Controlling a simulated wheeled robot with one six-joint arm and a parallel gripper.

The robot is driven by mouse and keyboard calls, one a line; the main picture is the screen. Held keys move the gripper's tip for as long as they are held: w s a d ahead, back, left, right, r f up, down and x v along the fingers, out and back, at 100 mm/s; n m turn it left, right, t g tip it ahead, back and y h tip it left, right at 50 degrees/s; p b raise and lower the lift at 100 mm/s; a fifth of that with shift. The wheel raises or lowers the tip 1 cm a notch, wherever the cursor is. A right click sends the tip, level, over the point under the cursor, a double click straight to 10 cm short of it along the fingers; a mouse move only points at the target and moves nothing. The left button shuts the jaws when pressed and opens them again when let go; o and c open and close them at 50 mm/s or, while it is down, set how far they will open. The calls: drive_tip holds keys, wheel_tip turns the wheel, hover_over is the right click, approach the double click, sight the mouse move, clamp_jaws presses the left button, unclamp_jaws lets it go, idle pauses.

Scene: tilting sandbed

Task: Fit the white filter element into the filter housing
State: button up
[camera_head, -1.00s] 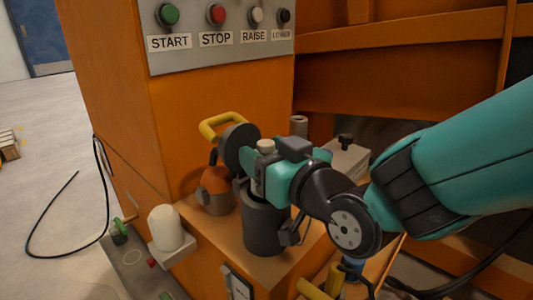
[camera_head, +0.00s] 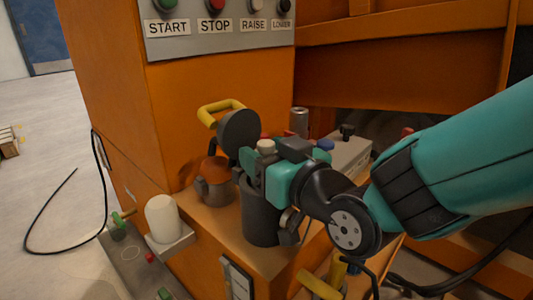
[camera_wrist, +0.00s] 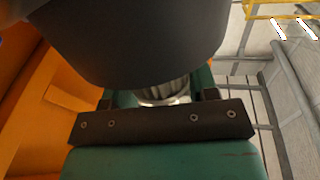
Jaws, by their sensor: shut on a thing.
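My gripper (camera_head: 262,160) is shut on a pale, capped piece, the filter element (camera_head: 266,146), directly above the filter housing. The housing is a dark grey open-topped cylinder (camera_head: 262,222) on the orange ledge. In the wrist view, the element's ribbed grey side (camera_wrist: 165,90) shows between my teal gripper (camera_wrist: 160,103) and a large dark cylinder wall, which looks like the housing (camera_wrist: 130,40). The gripper hides the housing's mouth, so I cannot tell how deep the element sits.
A dark round lid with a yellow handle (camera_head: 238,125) stands behind the housing. An orange-topped pot (camera_head: 213,182) is close on its left. A white domed cylinder (camera_head: 162,218) sits on a small side shelf. A grey box (camera_head: 350,155) lies behind my gripper. The control panel (camera_head: 220,35) is above.

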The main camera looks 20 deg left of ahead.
drive_tip(key=shift+f+b, duration=0.9)
drive_tip(key=shift+f, duration=0.1)
drive_tip(key=o, duration=1.1)
drive_tip(key=shift+f, duration=0.1)
drive_tip(key=shift+d, duration=0.1)
drive_tip(key=b+v, duration=1.1)
drive_tip(key=v, duration=0.6)
drive_tip(key=shift+b, duration=0.4)
drive_tip(key=shift+d, duration=0.2)
